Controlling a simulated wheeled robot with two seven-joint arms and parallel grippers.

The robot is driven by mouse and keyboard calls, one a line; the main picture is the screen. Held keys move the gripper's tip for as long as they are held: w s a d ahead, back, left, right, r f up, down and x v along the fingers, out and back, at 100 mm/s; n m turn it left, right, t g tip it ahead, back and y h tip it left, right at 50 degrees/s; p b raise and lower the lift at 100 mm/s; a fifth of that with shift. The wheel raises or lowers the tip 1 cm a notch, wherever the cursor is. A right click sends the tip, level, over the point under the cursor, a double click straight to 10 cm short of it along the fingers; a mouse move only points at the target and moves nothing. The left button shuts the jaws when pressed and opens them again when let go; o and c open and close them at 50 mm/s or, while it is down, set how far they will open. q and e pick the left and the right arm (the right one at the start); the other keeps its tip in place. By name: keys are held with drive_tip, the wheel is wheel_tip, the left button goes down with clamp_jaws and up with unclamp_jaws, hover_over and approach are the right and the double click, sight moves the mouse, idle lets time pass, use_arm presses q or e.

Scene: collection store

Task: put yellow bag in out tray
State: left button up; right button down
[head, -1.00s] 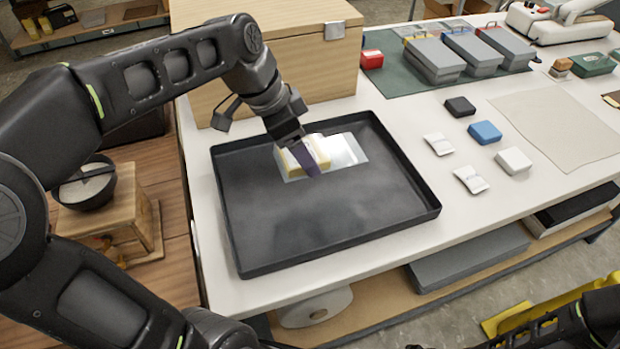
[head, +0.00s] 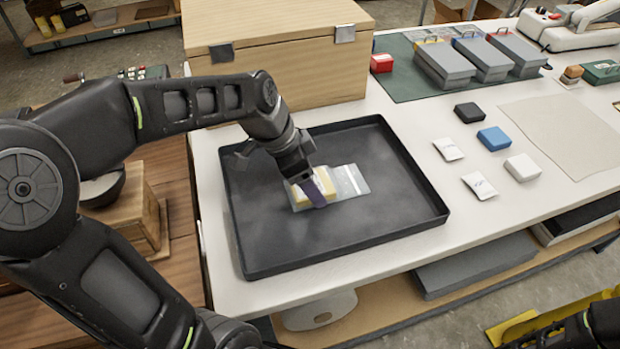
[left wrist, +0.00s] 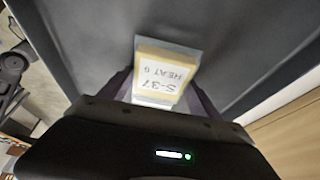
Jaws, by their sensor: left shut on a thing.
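The yellow bag (head: 330,184) is a clear packet with a yellow block in it, inside the black tray (head: 290,245). In the left wrist view the yellow bag (left wrist: 165,72) shows lettering that reads like "S-37" and "HEAT". My left gripper (head: 316,192) points down over the tray and is shut on the bag, its purple fingers on either side of the yellow block. The bag is at or just above the tray floor; I cannot tell if it touches. My right gripper is not in view; only part of my right arm shows at the lower right.
A wooden chest (head: 275,60) stands behind the tray. Right of the tray are small white packets (head: 447,149), and black (head: 468,112), blue (head: 494,138) and white (head: 522,167) boxes. Grey boxes (head: 443,62) stand on a green mat. A beige sheet (head: 570,130) lies clear.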

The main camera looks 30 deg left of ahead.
use_arm(q)
drive_tip(key=shift+f, duration=0.15)
drive_tip(key=o, duration=1.5)
drive_tip(key=shift+o, duration=0.2)
drive_tip(key=shift+r, duration=0.3)
drive_tip(key=v, duration=1.2)
drive_tip(key=shift+s+f, duration=0.1)
drive_tip(key=shift+f, duration=0.05)
